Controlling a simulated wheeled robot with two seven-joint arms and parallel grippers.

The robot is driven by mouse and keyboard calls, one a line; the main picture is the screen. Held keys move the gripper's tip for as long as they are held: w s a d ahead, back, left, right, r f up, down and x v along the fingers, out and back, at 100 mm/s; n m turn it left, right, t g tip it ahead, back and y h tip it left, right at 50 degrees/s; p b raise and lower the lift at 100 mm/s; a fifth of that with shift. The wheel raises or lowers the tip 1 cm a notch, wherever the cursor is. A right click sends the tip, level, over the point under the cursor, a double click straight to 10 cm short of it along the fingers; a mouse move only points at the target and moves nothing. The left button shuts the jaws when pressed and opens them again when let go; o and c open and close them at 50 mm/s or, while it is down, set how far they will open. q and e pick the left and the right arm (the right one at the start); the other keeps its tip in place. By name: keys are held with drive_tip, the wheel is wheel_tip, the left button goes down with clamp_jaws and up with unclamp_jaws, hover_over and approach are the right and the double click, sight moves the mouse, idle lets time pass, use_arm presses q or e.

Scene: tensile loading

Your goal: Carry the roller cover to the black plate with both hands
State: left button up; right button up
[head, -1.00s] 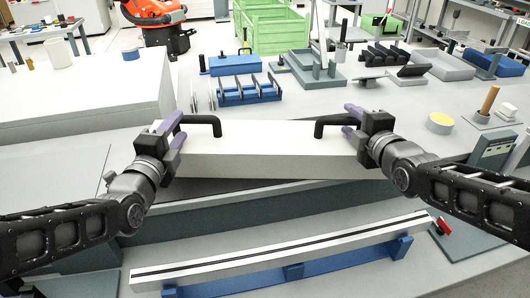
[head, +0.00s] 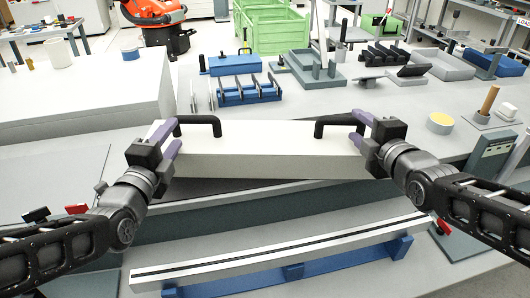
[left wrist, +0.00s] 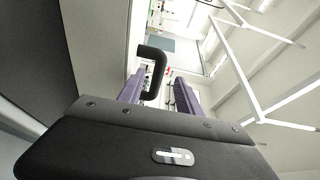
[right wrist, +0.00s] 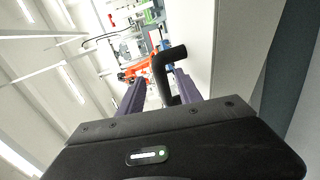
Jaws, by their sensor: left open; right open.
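The roller cover (head: 270,150) is a long white box with two black arched handles. It lies level in the middle of the bench in the head view. A dark strip of the black plate (head: 225,186) shows along its front lower edge; the rest is hidden under it. My left gripper (head: 172,133) is open beside the left handle (head: 200,121). My right gripper (head: 357,127) is open beside the right handle (head: 335,122). In the wrist views, the left handle (left wrist: 152,52) and right handle (right wrist: 160,65) show between or just beyond the purple fingers, without being clamped.
A white rail on blue supports (head: 290,270) lies in front. A large white block (head: 80,95) stands at the left. A blue rack (head: 248,90) and grey trays are behind the cover. A yellow-topped cup (head: 440,122) stands at the right.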

drive_tip(key=v, duration=0.8)
drive_tip(key=shift+s, duration=0.2)
